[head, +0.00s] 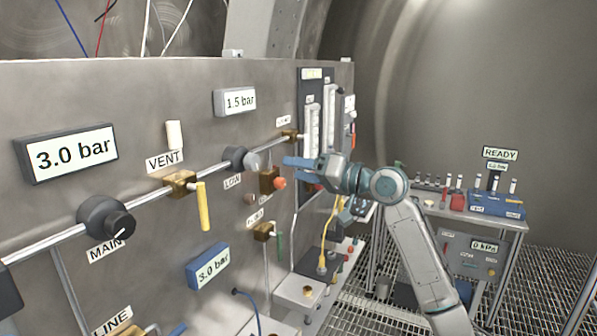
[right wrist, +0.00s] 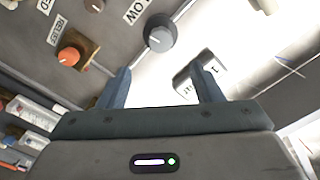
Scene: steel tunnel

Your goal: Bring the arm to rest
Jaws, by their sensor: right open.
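My right arm (head: 415,250) comes up from the lower right in the head view. Its right gripper (head: 290,162) points left towards the steel panel, close to the grey LOW knob (head: 238,157) and the orange-red knob (head: 279,183). In the right wrist view the two blue fingers (right wrist: 162,90) stand apart with nothing between them. The grey knob (right wrist: 160,33) lies beyond the fingers and the orange knob (right wrist: 70,56) lies to their left. I cannot tell the exact gap to the panel. My left gripper is not in view.
The panel carries a 3.0 bar display (head: 70,152), a 1.5 bar display (head: 235,101), a black MAIN knob (head: 105,217) and a yellow valve handle (head: 203,206). A bench (head: 440,212) with a blue box (head: 497,203) stands at the right. Metal grating (head: 365,318) covers the floor.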

